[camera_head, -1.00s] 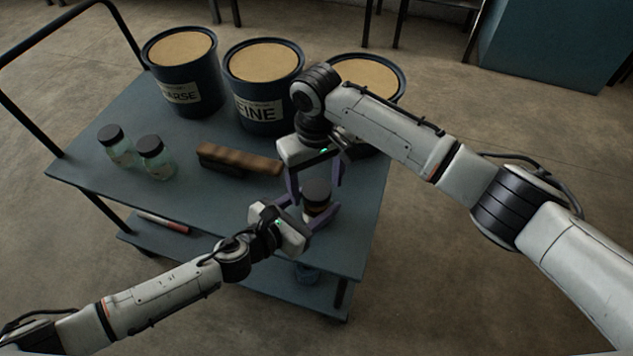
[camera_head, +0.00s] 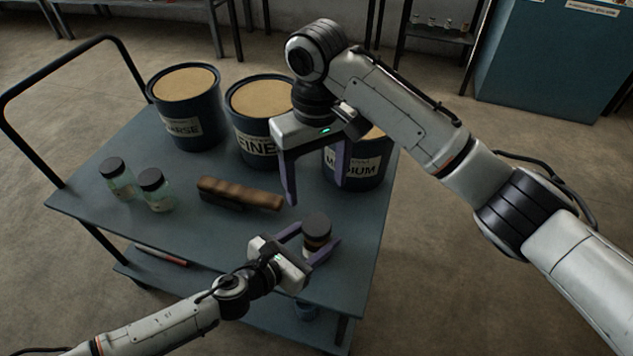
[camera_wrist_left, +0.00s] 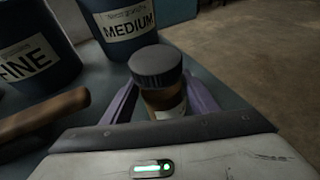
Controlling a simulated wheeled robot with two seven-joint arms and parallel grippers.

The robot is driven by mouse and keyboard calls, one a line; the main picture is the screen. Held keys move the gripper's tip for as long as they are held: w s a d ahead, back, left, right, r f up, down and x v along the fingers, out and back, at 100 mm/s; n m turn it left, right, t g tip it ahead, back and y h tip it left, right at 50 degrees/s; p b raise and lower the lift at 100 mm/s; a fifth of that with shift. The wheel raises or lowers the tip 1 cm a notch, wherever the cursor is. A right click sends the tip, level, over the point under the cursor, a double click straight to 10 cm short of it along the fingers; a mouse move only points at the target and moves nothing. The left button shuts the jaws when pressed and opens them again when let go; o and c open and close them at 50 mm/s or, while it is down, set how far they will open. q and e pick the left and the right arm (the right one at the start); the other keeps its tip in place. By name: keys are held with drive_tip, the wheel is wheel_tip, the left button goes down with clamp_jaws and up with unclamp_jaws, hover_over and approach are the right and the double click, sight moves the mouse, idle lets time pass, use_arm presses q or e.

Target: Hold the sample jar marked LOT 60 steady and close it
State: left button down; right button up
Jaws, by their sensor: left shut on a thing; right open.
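A small jar (camera_head: 316,246) with brownish contents and a pale label stands upright near the right front of the cart top. Its dark cap (camera_head: 316,225) sits on top; I cannot read a lot mark. My left gripper (camera_head: 319,247) is shut around the jar's body from the front left. The left wrist view shows the jar (camera_wrist_left: 165,101) between the two purple fingers, with its dark cap (camera_wrist_left: 156,66) above them and looking level. My right gripper (camera_head: 316,194) is open and empty above and behind the jar, clear of the cap.
The blue cart top (camera_head: 225,228) holds two pale green jars with dark caps (camera_head: 155,190) at left and a brown-handled brush (camera_head: 240,193) in the middle. Drums marked FINE (camera_head: 258,145) and MEDIUM (camera_head: 357,168), and another drum (camera_head: 187,130), line the back edge.

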use_arm(q)
drive_tip(key=c, duration=0.6)
unclamp_jaws()
drive_tip(key=shift+c, duration=0.2)
drive_tip(key=v, duration=1)
drive_tip(key=shift+p, duration=0.45)
drive_tip(key=shift+s, duration=0.25)
